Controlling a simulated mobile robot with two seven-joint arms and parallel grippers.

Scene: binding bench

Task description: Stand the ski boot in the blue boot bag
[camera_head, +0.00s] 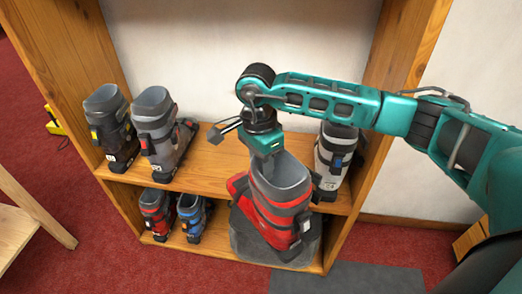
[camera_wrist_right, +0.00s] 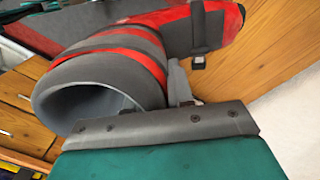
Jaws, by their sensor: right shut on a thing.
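The red and grey ski boot (camera_head: 283,207) hangs roughly upright, slightly tilted, in front of the shelf; its open cuff also shows in the wrist view (camera_wrist_right: 110,75). My right gripper (camera_head: 268,152) is above it, shut on the cuff's rim at the back left of the opening. A dark grey-blue rounded thing (camera_head: 247,243), perhaps the boot bag, lies below and behind the boot, at the lower shelf. The boot hides most of it, and I cannot tell if the boot's foot is inside it. No clearly blue bag shows. My left gripper is out of view.
A wooden shelf unit (camera_head: 215,162) holds grey boots (camera_head: 160,135) at upper left and another grey boot (camera_head: 336,158) close right of the held one. Small red (camera_head: 156,210) and blue (camera_head: 191,214) boots stand on the lower shelf. A grey mat (camera_head: 345,278) lies on red carpet.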

